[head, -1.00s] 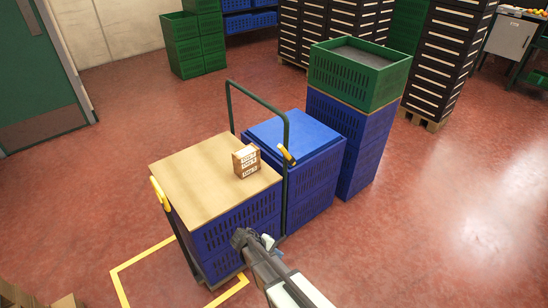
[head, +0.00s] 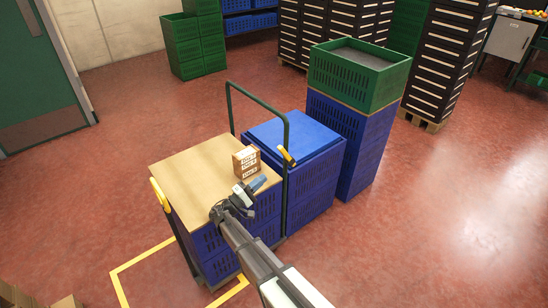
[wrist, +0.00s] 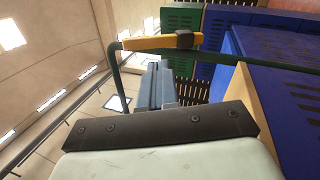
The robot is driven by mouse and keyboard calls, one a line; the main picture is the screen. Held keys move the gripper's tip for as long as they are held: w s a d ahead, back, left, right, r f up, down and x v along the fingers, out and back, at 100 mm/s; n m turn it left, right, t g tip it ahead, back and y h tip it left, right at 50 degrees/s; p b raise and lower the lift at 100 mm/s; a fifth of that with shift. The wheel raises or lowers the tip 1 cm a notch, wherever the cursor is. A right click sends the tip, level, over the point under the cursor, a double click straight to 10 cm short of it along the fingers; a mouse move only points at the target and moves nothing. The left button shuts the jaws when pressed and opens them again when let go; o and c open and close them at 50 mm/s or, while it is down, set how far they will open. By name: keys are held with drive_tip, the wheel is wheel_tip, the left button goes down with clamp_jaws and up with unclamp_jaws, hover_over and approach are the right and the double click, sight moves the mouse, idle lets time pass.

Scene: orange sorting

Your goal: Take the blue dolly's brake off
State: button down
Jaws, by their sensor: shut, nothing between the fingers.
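The blue dolly carries blue crates (head: 208,240) under a wooden board (head: 195,172) and has a green tube handle frame (head: 258,98). A yellow lever (head: 287,156) sits on the right post of that frame. In the wrist view a yellow bar (wrist: 148,42) with a black block (wrist: 185,39) crosses the green tube (wrist: 118,85). My gripper (head: 259,183) is over the board's right edge, just below and left of the lever, apart from it. In the wrist view its blue-grey fingers (wrist: 155,85) are together and empty, pointing toward the yellow bar. The floor-level wheels are hidden.
A small labelled carton (head: 246,161) stands on the board close to my gripper. A lidded blue crate stack (head: 312,185) stands right behind the handle, with a green crate (head: 358,80) on a taller stack beyond. Yellow floor lines (head: 150,258) border the dolly. The floor at right is clear.

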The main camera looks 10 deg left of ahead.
sight(280, 150)
drive_tip(key=r, duration=0.1)
drive_tip(key=r+m+t+h, duration=0.1)
drive_tip(key=s+a+r+m, duration=0.1)
drive_tip(key=shift+s+a+r+t+h, duration=0.1)
drive_tip(key=shift+r+t+h, duration=0.2)
drive_tip(key=shift+r, duration=0.05)
drive_tip(key=x, duration=1)
idle(0.6)
